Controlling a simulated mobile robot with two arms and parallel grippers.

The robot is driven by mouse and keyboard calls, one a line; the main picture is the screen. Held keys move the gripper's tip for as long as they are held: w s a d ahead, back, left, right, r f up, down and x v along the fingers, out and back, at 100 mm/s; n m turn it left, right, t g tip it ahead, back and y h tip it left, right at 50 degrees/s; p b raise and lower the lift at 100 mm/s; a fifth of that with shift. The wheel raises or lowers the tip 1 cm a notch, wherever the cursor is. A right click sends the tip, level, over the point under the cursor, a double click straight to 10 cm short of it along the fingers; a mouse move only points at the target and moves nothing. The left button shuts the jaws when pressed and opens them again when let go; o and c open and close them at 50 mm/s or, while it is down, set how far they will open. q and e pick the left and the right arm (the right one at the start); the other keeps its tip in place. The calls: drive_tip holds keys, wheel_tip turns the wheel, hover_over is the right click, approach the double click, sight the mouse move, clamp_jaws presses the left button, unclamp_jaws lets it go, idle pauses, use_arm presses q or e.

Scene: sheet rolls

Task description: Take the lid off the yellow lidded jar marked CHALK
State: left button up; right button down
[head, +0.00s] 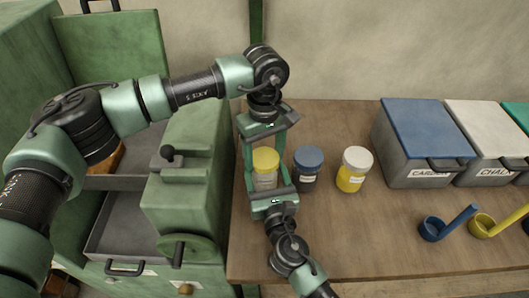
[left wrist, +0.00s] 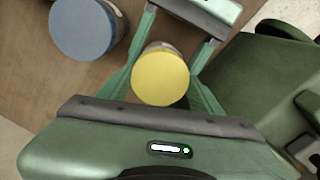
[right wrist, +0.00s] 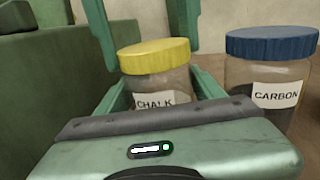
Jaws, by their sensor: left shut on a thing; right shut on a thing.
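The CHALK jar has a yellow lid (head: 266,157) and a clear body (head: 265,180) with pale contents. It stands upright on the wooden bench. In the right wrist view its label (right wrist: 155,100) reads CHALK and the lid (right wrist: 154,56) sits on its top. My left gripper (head: 265,154) comes from above and is shut on the yellow lid, which fills the space between its fingers in the left wrist view (left wrist: 160,76). My right gripper (head: 264,178) comes from the front, low down, and is shut on the jar's body. The exact finger contacts are partly hidden.
A blue-lidded CARBON jar (head: 308,159) stands close to the right. A white-lidded jar with yellow contents (head: 354,170) is beyond it. Lidded bins (head: 424,132) and scoops (head: 433,228) are farther right. Green machinery (head: 190,190) borders the left side.

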use_arm(q)
drive_tip(key=n, duration=0.8)
drive_tip(key=shift+n, duration=0.3)
drive_tip(key=n, duration=2.1)
drive_tip(key=shift+r+n, duration=0.1)
drive_tip(key=shift+n, duration=0.2)
drive_tip(key=shift+r, duration=0.15)
drive_tip(key=shift+r, duration=0.95)
